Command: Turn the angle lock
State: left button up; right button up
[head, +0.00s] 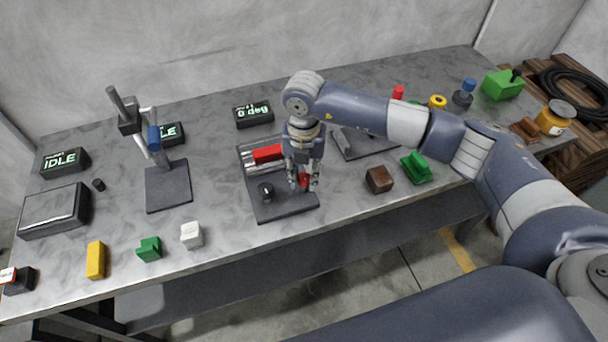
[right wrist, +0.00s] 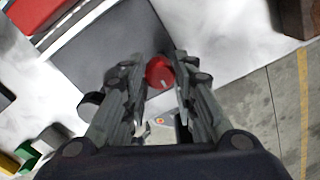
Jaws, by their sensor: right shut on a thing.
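The angle lock appears to be the red round knob (head: 304,181) on a dark base plate (head: 285,209) in the middle of the bench. In the right wrist view the red knob (right wrist: 159,72) has a white mark on its top. My right gripper (head: 303,188) points down with its fingers on either side of the knob, shut on it. In the head view the fingers partly cover the knob. A black knob (head: 265,190) and a red block (head: 267,153) on rails share the plate. A display (head: 253,114) behind reads 0 deg. My left gripper is out of view.
A brown cube (head: 379,179) and a green piece (head: 416,167) lie right of the plate. A stand (head: 168,187) with a tilted post is at left. A white cube (head: 192,235), green block (head: 149,249) and yellow block (head: 96,260) sit near the front edge.

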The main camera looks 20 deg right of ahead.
aim_at(304, 177)
jog(key=shift+w+r, duration=0.1)
jog(key=shift+w, duration=0.05)
dwell(0.3)
jog(key=o, duration=0.9)
jog(key=shift+o, duration=0.8)
notch_tip(304, 177, up, 12)
